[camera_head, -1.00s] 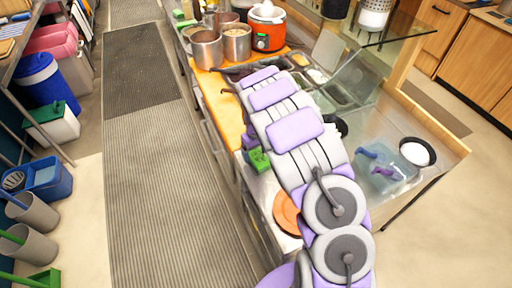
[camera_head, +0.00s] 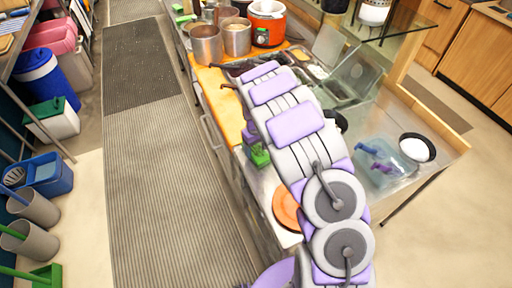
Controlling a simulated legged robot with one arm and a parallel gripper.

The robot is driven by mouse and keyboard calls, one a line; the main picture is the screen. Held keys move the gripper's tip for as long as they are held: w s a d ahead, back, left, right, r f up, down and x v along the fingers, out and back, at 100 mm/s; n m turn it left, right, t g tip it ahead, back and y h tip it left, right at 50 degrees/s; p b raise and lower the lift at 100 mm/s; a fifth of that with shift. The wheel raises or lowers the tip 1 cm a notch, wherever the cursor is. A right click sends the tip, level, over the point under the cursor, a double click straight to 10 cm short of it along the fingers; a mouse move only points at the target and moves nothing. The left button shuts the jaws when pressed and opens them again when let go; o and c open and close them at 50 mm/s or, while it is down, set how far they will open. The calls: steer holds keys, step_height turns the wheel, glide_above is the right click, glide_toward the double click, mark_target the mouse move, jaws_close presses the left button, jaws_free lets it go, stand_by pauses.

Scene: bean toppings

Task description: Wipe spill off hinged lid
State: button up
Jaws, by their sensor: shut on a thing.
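Two hinged lids stand raised over the topping bins on the counter: a grey one (camera_head: 329,43) at the back and a clear one (camera_head: 362,72) nearer. I cannot make out a spill on either. My pale grey and purple arm reaches from the bottom of the picture up over the counter to the bins. Its own links hide my gripper and whatever it may hold. A green item (camera_head: 260,156), perhaps a sponge or brush, lies on the counter just left of my arm.
Steel pots (camera_head: 207,45) and an orange cooker (camera_head: 267,25) stand at the back. An orange plate (camera_head: 286,208) lies beside my arm. To the right are a clear tub (camera_head: 392,160) and a dark-rimmed bowl (camera_head: 418,149). The striped floor mat (camera_head: 165,190) is clear.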

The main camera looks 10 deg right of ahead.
mark_target(256, 149)
steer(key=shift+r+p, duration=0.75)
steer(key=shift+r, duration=1.7)
steer(key=o, duration=0.6)
steer(key=shift+c, duration=0.2)
steer(key=c, duration=0.4)
